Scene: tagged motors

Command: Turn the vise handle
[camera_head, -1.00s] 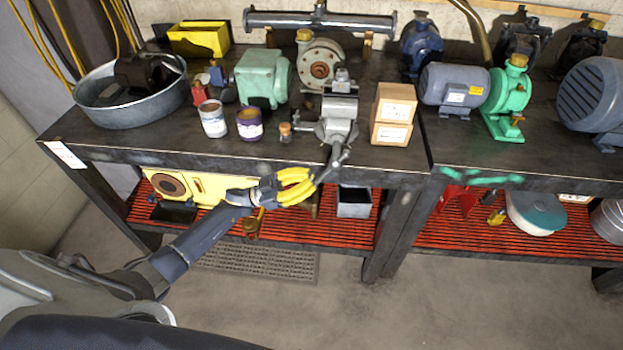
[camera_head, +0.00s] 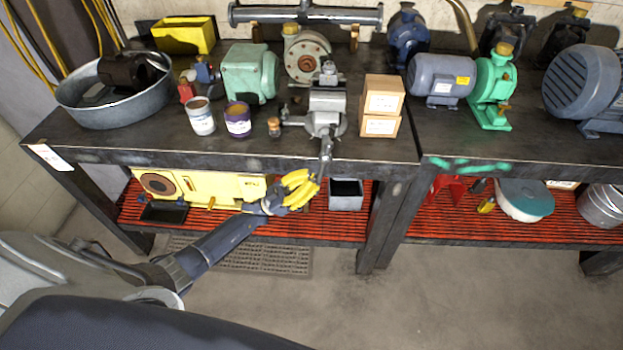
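The grey metal vise (camera_head: 326,112) stands at the front edge of the left workbench. Its handle (camera_head: 326,155) hangs almost straight down past the bench edge, leaning slightly left at the lower end. My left gripper (camera_head: 314,181), with yellow fingers, reaches up from the lower left. Its fingertips are at the lower end of the handle. A dark gap shows between the yellow fingers, but whether they clasp the handle or only touch it is too small to tell. My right gripper is out of view.
Two stacked cardboard boxes (camera_head: 382,105) stand right of the vise. A small cork-topped jar (camera_head: 274,127), a purple can (camera_head: 238,120) and a white can (camera_head: 201,116) stand to its left. A red slatted shelf (camera_head: 345,226) with a grey bin (camera_head: 346,194) lies below.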

